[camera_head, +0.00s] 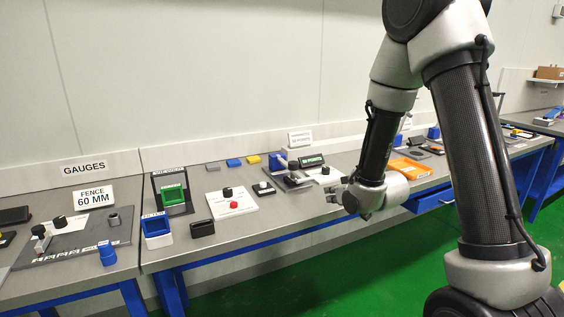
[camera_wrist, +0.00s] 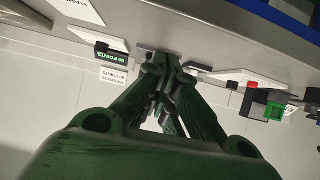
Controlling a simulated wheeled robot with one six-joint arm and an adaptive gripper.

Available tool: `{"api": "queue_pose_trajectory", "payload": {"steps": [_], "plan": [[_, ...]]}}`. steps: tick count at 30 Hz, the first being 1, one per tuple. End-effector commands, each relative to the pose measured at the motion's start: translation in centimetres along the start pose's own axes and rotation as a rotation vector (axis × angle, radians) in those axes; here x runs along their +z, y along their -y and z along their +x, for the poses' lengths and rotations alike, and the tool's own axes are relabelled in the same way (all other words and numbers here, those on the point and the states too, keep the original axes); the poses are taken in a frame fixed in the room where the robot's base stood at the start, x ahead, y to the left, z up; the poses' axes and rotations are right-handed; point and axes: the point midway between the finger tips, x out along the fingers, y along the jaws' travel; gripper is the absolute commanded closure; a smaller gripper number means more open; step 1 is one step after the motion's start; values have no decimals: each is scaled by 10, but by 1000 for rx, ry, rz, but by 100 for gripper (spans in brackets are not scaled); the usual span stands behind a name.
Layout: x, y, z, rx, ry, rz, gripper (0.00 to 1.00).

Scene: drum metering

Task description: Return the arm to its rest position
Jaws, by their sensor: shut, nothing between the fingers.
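My gripper (camera_head: 338,194) is at the end of my bent arm, in front of the bench in the head view. In the wrist view its fingers (camera_wrist: 165,65) are together with nothing between them. The gripper appears apart from the bench items, though its exact height above the bench edge is hard to tell. My arm hides part of the bench at the middle right.
A white plate with a red button (camera_head: 234,205), a green holder (camera_head: 172,194), a blue holder (camera_head: 156,228) and a black box (camera_head: 202,228) stand on the bench. An orange tray (camera_head: 409,168) lies right of my gripper. Green floor in front is clear.

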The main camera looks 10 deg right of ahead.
Motion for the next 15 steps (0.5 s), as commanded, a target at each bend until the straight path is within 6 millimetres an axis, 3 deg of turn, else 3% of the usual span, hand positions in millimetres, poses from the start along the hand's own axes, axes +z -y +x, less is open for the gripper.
{"api": "queue_pose_trajectory", "payload": {"steps": [1, 3, 6, 10, 15], "plan": [[28, -2, -2, 9, 118, 4, 100], [66, -6, -15, 25, 301, 10, 100], [92, -12, -54, 55, 523, 27, 100], [99, -19, -127, 94, 751, 69, 100], [84, -16, -235, 123, 939, 145, 100]]}}
